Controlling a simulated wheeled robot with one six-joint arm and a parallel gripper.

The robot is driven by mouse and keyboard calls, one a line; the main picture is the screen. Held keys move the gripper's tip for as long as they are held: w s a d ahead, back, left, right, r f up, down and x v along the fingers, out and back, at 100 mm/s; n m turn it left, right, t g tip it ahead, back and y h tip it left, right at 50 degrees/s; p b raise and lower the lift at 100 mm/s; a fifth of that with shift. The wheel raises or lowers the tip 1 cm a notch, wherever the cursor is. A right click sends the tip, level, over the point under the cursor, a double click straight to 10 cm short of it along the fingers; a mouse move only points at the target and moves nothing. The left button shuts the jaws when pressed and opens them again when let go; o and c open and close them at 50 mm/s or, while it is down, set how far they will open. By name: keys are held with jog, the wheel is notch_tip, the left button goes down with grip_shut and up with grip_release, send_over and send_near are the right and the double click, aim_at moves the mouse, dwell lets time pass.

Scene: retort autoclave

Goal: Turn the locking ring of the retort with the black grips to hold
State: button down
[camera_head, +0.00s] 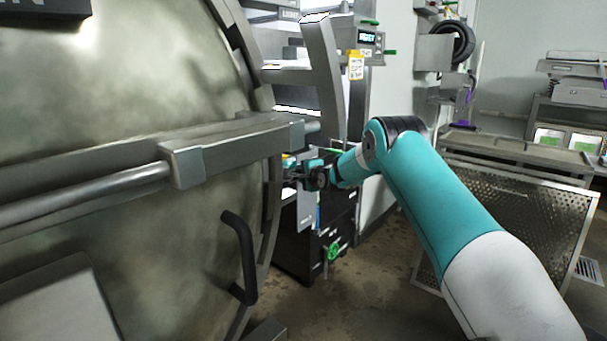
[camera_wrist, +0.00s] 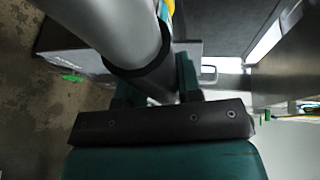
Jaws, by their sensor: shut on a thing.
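The retort's large round steel door (camera_head: 130,240) fills the left of the head view, with the locking ring (camera_head: 268,205) along its rim. My gripper (camera_head: 293,178) is at the rim, just below the end of the door's horizontal bar. In the wrist view my gripper (camera_wrist: 156,88) is shut on a black grip (camera_wrist: 150,76) at the end of a grey metal bar (camera_wrist: 105,28). One finger is on each side of the grip. In the head view the held grip is small and hard to make out.
A black curved handle (camera_head: 243,258) stands out from the door, below my gripper. An upright steel frame (camera_head: 324,80) and a control box (camera_head: 366,42) stand behind. A perforated metal cart (camera_head: 510,215) is at the right. Some floor between is free.

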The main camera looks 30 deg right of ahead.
jog(key=s+a+f+m+b, duration=0.1)
jog(key=f+b, duration=0.3)
jog(key=f, duration=0.6)
jog(key=s+a+f+m+g+y+b, duration=0.1)
jog(key=a+f+b, duration=0.3)
jog(key=f, duration=0.7)
jog(key=shift+a+f, duration=0.1)
jog(key=c, duration=0.8)
grip_release()
jog(key=p+v, duration=0.1)
jog(key=v, duration=0.4)
jog(key=p+v, duration=0.1)
jog(key=v, duration=1.1)
jog(key=shift+s+d+r+p, duration=0.1)
jog(key=shift+d+r+p, duration=0.15)
jog(key=shift+r+p, duration=0.15)
